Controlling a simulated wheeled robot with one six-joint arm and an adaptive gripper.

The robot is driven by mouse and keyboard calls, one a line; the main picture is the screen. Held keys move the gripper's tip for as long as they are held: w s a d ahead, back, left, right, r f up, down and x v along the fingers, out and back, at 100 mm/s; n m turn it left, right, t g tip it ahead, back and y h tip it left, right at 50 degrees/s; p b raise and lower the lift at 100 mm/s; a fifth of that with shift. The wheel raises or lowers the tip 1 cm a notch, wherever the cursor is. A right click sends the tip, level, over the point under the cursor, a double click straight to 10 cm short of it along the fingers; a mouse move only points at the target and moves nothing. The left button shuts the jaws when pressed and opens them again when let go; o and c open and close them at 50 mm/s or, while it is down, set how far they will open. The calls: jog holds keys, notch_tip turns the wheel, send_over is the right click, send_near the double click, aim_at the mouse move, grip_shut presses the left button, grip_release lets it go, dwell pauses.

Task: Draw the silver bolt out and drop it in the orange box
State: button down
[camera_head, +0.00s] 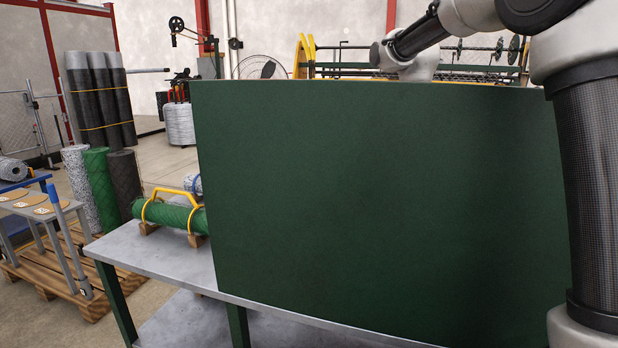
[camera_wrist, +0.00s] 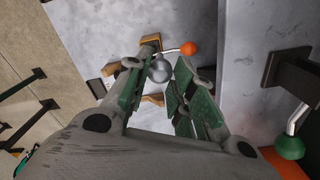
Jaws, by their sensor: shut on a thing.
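In the wrist view my gripper (camera_wrist: 158,76) has its green-padded fingers closed around a silver ball-shaped end (camera_wrist: 160,69), which looks like the knob of the silver bolt. The rest of the bolt is hidden behind the ball and fingers, so I cannot tell how far it sits in its holder. An orange patch (camera_wrist: 283,163) at the lower right corner may be part of the orange box; most of it is out of frame. In the head view a large green panel (camera_head: 380,200) hides my gripper, the bolt and the box.
An orange knob (camera_wrist: 189,48) on a short rod is just beyond the fingers. A green knob (camera_wrist: 290,147) on a dark bracket is at the right. A grey bench (camera_head: 160,258) carries a green mesh roll (camera_head: 170,216) left of the panel.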

jog(key=w+d+f+m, duration=0.1)
jog(key=d+f+m, duration=0.1)
jog(key=f, duration=0.5)
jog(key=w+d+f+m, duration=0.1)
jog(key=d+f+m, duration=0.1)
jog(key=f, duration=0.6)
jog(key=shift+d+f+m, duration=0.2)
jog(key=shift+d+m, duration=0.2)
jog(key=shift+m, duration=0.3)
